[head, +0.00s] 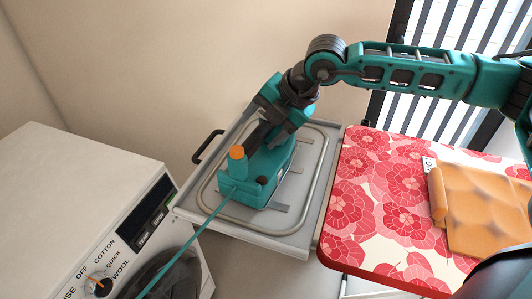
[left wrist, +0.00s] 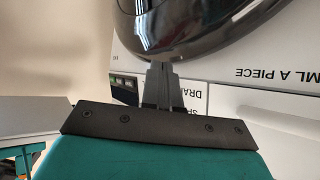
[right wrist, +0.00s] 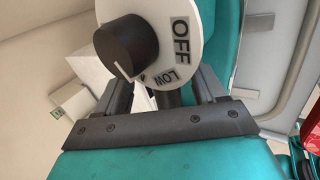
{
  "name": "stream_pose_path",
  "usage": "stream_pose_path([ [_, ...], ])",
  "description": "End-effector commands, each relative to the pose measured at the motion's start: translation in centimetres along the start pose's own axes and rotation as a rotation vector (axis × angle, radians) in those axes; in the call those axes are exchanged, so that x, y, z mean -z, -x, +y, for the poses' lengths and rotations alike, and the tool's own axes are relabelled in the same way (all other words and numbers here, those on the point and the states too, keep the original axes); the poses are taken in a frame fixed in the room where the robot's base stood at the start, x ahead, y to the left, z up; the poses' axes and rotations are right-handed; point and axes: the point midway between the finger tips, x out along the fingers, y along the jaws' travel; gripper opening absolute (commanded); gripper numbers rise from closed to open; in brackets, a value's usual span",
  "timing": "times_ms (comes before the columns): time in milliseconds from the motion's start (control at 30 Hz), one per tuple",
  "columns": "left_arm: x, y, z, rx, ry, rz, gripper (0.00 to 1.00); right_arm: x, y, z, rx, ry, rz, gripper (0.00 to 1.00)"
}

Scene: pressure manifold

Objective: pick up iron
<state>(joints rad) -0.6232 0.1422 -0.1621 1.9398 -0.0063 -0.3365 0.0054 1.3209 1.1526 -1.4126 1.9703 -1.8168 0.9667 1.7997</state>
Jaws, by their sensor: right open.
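The teal iron (head: 245,188), with an orange cap and a teal cord, sits on the grey metal rest tray (head: 290,242). My right gripper (head: 257,138) is over the iron from behind, close to its upper part. In the right wrist view my right gripper (right wrist: 165,85) has its fingers apart. A white dial (right wrist: 192,45) with a black knob, marked OFF and LOW, and teal body show between and beyond them. The arm hides part of the iron, and contact cannot be told. My left gripper (left wrist: 162,85) is shut and empty in the left wrist view.
A white washing machine (head: 75,190) stands left, and the cord runs across its front. Right of the tray is a board with a red floral cover (head: 360,200), with an orange cloth (head: 475,205) on it. A black handle (head: 207,147) sticks out at the tray's left.

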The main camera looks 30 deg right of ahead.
Motion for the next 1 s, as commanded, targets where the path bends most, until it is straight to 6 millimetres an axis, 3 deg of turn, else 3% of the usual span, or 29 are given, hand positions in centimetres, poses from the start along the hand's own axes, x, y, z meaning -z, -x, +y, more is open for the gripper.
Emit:
stream_pose_path([
  [133,0.20,-0.10,-0.04,0.000,-0.001,0.004,0.00,0.00,0.01,-0.02,0.000,0.000,0.000,0.68],
  [800,-0.12,0.06,0.07,-0.001,0.000,-0.002,0.00,-0.10,0.05,-0.07,0.002,-0.003,-0.001,0.04],
  [1000,-0.18,0.14,0.10,-0.002,0.000,-0.004,0.00,-0.16,0.34,0.39,-0.011,0.001,-0.005,0.02],
])
